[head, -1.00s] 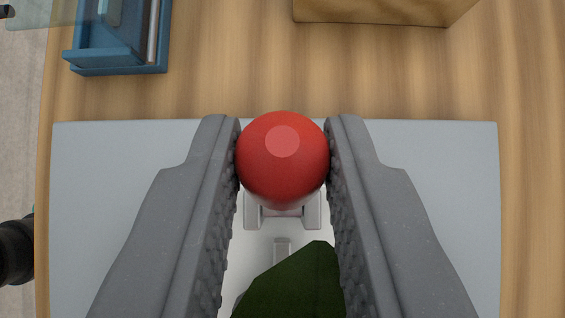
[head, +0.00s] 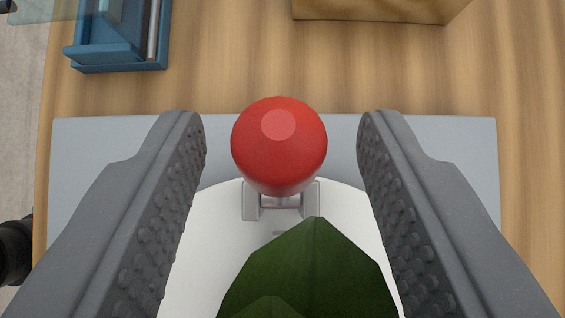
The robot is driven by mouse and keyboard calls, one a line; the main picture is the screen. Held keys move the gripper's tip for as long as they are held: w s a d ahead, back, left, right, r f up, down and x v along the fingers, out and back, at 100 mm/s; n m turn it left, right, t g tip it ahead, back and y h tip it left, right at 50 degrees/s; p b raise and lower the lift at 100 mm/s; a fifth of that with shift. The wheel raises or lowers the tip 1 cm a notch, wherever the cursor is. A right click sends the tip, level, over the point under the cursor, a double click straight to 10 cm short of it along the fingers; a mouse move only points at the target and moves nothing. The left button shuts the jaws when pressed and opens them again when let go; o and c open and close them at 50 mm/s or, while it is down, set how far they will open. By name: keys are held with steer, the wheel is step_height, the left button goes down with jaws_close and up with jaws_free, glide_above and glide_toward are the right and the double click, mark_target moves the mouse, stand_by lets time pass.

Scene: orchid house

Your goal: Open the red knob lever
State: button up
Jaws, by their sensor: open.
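The red knob (head: 279,146) of the lever is in the upper middle of the head view. It sits above a small grey bracket (head: 250,200) on a grey plate. My gripper (head: 281,135) is open, one finger on each side of the knob, with a clear gap on both sides. The knob hides most of the lever's shaft.
A dark green leaf-like shape (head: 312,270) and a white round surface (head: 200,250) lie between my fingers below the knob. The grey plate (head: 80,150) rests on a wooden table (head: 230,60). A blue holder (head: 115,55) is at upper left, a tan box (head: 370,8) at the top.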

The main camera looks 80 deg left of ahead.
steer(key=p+v, duration=0.1)
steer(key=v, duration=1.2)
steer(key=shift+d, duration=0.2)
steer(key=shift+r, duration=0.1)
steer(key=shift+c, duration=1.4)
steer(key=shift+a, duration=0.2)
steer(key=c, duration=0.5)
steer(key=a+h+p, duration=0.2)
steer(key=a+p, duration=0.1)
steer(key=a, duration=0.2)
steer(key=w+a+n+g+h+p, duration=0.1)
steer(key=a+h+p, duration=0.1)
steer(key=a+p, duration=0.2)
steer(key=w+a+h+p, duration=0.1)
steer(key=a+h+p, duration=0.1)
steer(key=a+p, duration=0.2)
steer(key=shift+w+a+r+n+g+h, duration=0.1)
steer(key=shift+a+r+n+g+h, duration=0.1)
steer(key=shift+a, duration=0.25)
steer(key=shift+w+a+r+n+g+h, duration=0.1)
steer(key=shift+a+r+n+g, duration=0.1)
steer(key=shift+a, duration=0.2)
jaws_close()
step_height(320, 180, down, 9)
steer(key=d, duration=0.2)
steer(key=shift+s+f+p, duration=0.2)
steer(key=shift+f+p, duration=0.05)
steer(key=shift+p, duration=0.1)
